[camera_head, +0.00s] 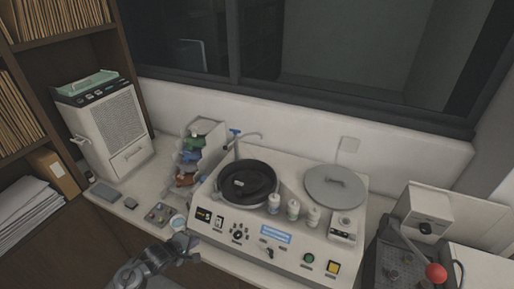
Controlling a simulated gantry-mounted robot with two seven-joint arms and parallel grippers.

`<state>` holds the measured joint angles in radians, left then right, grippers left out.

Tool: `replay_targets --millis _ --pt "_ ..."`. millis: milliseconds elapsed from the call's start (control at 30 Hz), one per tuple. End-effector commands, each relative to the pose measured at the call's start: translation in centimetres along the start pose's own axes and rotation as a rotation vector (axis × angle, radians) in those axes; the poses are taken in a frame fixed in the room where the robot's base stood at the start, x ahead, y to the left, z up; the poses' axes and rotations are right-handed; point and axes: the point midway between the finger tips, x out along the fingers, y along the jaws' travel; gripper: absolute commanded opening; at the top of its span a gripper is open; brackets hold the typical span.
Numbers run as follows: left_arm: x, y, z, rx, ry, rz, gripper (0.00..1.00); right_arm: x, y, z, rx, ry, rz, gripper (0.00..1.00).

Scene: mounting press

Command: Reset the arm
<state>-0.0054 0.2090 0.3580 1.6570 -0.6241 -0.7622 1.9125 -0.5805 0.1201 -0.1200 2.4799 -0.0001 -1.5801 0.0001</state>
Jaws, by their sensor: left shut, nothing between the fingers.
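My left gripper (187,245) is at the lower left of the view, its arm coming in from the bottom edge. It is shut and empty, close to the front left corner of the white machine. The machine (262,221) stands on the bench with a black round bowl (247,187), a grey round lid (335,187), several small white bottles and a front control panel. My right gripper is not in view.
A white boxy unit (119,132) stands at the back left beside a shelf of folders. A stepped rack (197,150) holds coloured pieces. A device with a red-knobbed lever (436,272) is at the right. Small items lie on the bench's left part.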

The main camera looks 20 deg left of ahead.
Motion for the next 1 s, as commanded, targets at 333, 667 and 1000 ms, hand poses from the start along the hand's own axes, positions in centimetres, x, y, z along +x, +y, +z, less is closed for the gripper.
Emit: replay_targets --millis 333,667,1000 --pt "-3.2 -9.2 6.1 0.041 -0.063 -0.148 0.00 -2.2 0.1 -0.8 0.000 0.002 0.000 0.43" --pt "-15.3 -11.7 16.8 0.610 -0.127 -0.302 0.00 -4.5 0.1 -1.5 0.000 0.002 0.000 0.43" --pt "-24.1 -8.9 19.9 1.286 -0.307 -0.363 0.00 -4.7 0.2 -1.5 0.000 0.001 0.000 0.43"
